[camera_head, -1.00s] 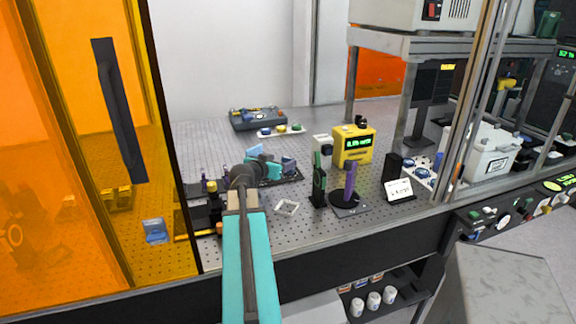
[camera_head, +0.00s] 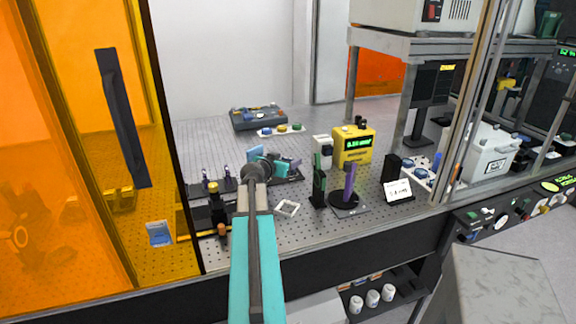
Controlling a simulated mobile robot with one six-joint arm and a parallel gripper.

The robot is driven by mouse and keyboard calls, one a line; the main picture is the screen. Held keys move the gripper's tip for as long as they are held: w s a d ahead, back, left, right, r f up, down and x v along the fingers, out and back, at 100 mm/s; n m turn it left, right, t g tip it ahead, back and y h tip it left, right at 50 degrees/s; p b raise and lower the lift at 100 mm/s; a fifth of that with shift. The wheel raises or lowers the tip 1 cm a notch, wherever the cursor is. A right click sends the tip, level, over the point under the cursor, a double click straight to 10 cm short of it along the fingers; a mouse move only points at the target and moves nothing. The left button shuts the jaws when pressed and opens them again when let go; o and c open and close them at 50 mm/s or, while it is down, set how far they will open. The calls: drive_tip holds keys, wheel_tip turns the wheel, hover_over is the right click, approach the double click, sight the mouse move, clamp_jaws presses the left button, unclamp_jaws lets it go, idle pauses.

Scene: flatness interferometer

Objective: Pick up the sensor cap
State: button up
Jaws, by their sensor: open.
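I cannot tell for sure which small part is the sensor cap. A black round piece (camera_head: 360,121) sits on top of the yellow meter (camera_head: 353,146), which has a lit green display. A purple upright piece (camera_head: 350,183) stands on a dark round base to the right of my arm. My gripper (camera_head: 288,164) is open, low over the perforated bench, beyond my dark wrist joint. My wrist partly hides it, and I see nothing held. It is left of the yellow meter and apart from it.
A small white square frame (camera_head: 287,208) lies on the bench (camera_head: 310,230) near my wrist. A black-green upright holder (camera_head: 319,185) and a white sign (camera_head: 397,190) stand to the right. Metal posts (camera_head: 470,100) and an amber panel (camera_head: 90,150) flank the opening.

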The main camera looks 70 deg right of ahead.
drive_tip(key=shift+c, duration=0.3)
drive_tip(key=c, duration=1.2)
drive_tip(key=shift+r, duration=0.15)
drive_tip(key=s+a+r+b, duration=0.1)
drive_tip(key=a+b, duration=0.1)
drive_tip(key=a, duration=0.1)
drive_tip(key=s+a+r+b, duration=0.1)
drive_tip(key=a+b, duration=0.2)
drive_tip(key=s+a+r+b, duration=0.2)
drive_tip(key=a+b, duration=0.1)
drive_tip(key=a, duration=0.1)
drive_tip(key=b, duration=0.2)
drive_tip(key=shift+s+a+b, duration=0.15)
drive_tip(key=shift+a+b, duration=0.15)
drive_tip(key=a+b, duration=0.1)
drive_tip(key=b, duration=0.4)
drive_tip(key=shift+s+a, duration=0.1)
drive_tip(key=shift+s, duration=0.1)
